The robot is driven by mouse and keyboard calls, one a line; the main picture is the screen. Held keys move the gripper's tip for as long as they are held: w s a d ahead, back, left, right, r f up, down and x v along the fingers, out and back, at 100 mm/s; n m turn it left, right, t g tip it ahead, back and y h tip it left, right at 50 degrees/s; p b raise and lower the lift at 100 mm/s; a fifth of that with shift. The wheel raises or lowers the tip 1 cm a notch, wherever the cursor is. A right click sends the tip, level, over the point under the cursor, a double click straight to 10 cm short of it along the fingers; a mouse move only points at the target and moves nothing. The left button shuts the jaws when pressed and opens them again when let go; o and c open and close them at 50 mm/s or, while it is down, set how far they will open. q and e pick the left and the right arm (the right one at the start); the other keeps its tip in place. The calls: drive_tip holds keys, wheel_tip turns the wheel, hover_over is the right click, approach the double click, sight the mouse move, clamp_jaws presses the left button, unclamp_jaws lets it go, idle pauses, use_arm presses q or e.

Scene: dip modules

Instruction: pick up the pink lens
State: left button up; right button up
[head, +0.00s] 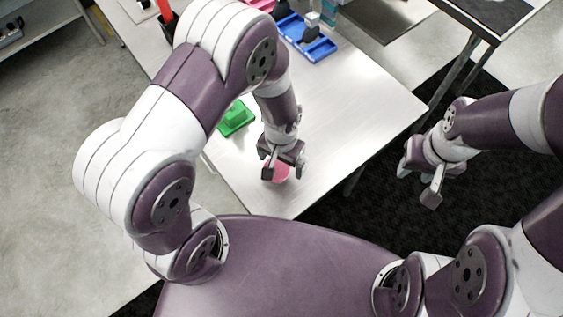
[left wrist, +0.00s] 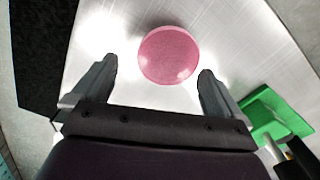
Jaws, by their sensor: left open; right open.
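The pink lens (left wrist: 168,55) is a round, flat pink disc lying on the light metal table. In the head view the pink lens (head: 282,173) is partly hidden by my left gripper (head: 284,174). My left gripper is open and points down over the lens. In the left wrist view the lens lies just beyond the two fingertips of my left gripper (left wrist: 157,70), centred between them, with nothing held. My right gripper (head: 419,184) is open and empty, off the table's right side above the dark mat.
A green block-like holder (head: 236,118) stands left of the lens; it also shows in the left wrist view (left wrist: 272,113). A blue tray (head: 307,40) lies at the back of the table (head: 362,112). The table's middle and right are clear; its front corner is close to the lens.

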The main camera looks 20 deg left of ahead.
use_arm(q)
drive_tip(key=shift+s+a+f, duration=0.15)
drive_tip(key=shift+f, duration=0.1)
drive_tip(key=shift+s+a+r, duration=0.15)
drive_tip(key=shift+s+a, duration=0.5)
drive_tip(key=shift+a, duration=0.05)
drive_tip(key=c, duration=0.5)
drive_tip(key=shift+w+d, duration=0.15)
drive_tip(key=shift+d, duration=0.05)
drive_tip(key=c, duration=0.5)
drive_tip(key=shift+w+d, duration=0.2)
drive_tip(key=shift+d, duration=0.05)
drive_tip(key=shift+c, duration=0.3)
drive_tip(key=shift+a, duration=0.1)
use_arm(e)
drive_tip(key=shift+s+a+r, duration=0.25)
drive_tip(key=shift+s+a, duration=0.35)
drive_tip(key=shift+s, duration=0.05)
use_arm(q)
drive_tip(key=shift+s, duration=0.1)
use_arm(e)
drive_tip(key=shift+s+a, duration=0.1)
